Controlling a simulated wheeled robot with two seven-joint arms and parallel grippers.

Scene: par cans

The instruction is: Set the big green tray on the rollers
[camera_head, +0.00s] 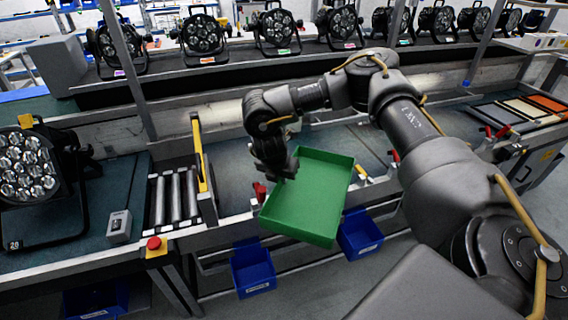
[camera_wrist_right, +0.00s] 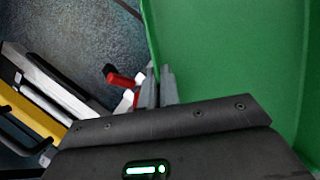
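The big green tray (camera_head: 310,205) hangs at the table's front edge, tilted, its near end out past the edge. My right gripper (camera_head: 287,172) is at the tray's left wall near its far corner. In the right wrist view its two fingers (camera_wrist_right: 160,88) are close together at the edge of the green wall (camera_wrist_right: 225,50), shut on it. The rollers (camera_head: 176,197), several grey metal cylinders in a frame, lie to the left of the tray, and no tray is on them. My left gripper is not in view.
A yellow bar (camera_head: 198,155) stands upright along the rollers' right side, between them and the tray. A red button box (camera_head: 155,246) sits at the front edge. A par can (camera_head: 30,180) stands left. Blue bins (camera_head: 253,270) hang below the table.

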